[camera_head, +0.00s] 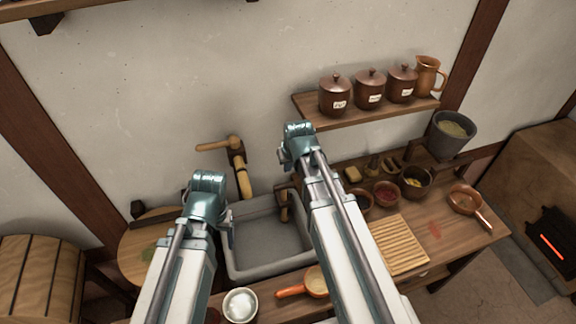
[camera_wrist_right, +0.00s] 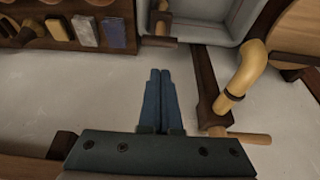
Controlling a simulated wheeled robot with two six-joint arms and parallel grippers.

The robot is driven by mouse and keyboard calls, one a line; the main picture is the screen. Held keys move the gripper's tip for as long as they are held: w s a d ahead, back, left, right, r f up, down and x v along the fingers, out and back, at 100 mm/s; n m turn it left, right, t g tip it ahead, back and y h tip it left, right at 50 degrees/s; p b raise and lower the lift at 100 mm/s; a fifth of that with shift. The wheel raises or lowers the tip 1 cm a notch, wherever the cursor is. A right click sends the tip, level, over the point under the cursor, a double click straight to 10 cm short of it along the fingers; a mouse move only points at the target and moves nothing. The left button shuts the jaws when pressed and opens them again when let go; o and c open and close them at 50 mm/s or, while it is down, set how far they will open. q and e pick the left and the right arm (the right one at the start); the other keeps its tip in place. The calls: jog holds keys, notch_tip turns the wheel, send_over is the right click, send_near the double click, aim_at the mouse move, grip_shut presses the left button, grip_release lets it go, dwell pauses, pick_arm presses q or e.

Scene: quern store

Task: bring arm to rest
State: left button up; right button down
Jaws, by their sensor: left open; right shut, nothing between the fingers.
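My left arm ends in a teal wrist (camera_head: 208,190) in front of the sink's left side. My left gripper hangs below it, mostly hidden by the arm, and is open. My right arm ends in a teal wrist (camera_head: 298,142) further back, over the sink's back right corner and close to the wall. Its own links hide most of the right gripper in the head view. In the right wrist view my right gripper (camera_wrist_right: 160,98) is shut with its blue fingers together, empty, against the pale wall behind. Neither gripper is seen touching anything.
The grey sink (camera_head: 262,260) lies below, with a wooden-handled pump (camera_head: 240,170) behind it, close to my right gripper. A wall shelf (camera_head: 350,116) with lidded jars and a jug is right of my right wrist. Bowls, a slatted board (camera_head: 400,243) and a pan (camera_head: 466,200) crowd the counter.

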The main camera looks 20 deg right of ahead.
jog(key=s+a+f+n+g+b, duration=0.1)
jog(key=s+a+f+g+b, duration=0.1)
jog(key=s+a, duration=0.4)
jog(key=s+a+f+n+g+h+b, duration=0.1)
jog(key=s+a+f+n+g+b, duration=0.1)
jog(key=s+a, duration=0.5)
jog(key=s+f+b, duration=0.1)
jog(key=s+f, duration=0.1)
jog(key=s, duration=0.4)
jog(key=shift+s+f+g+h, duration=0.15)
jog(key=shift+f+g+h, duration=0.15)
jog(key=shift+g, duration=0.1)
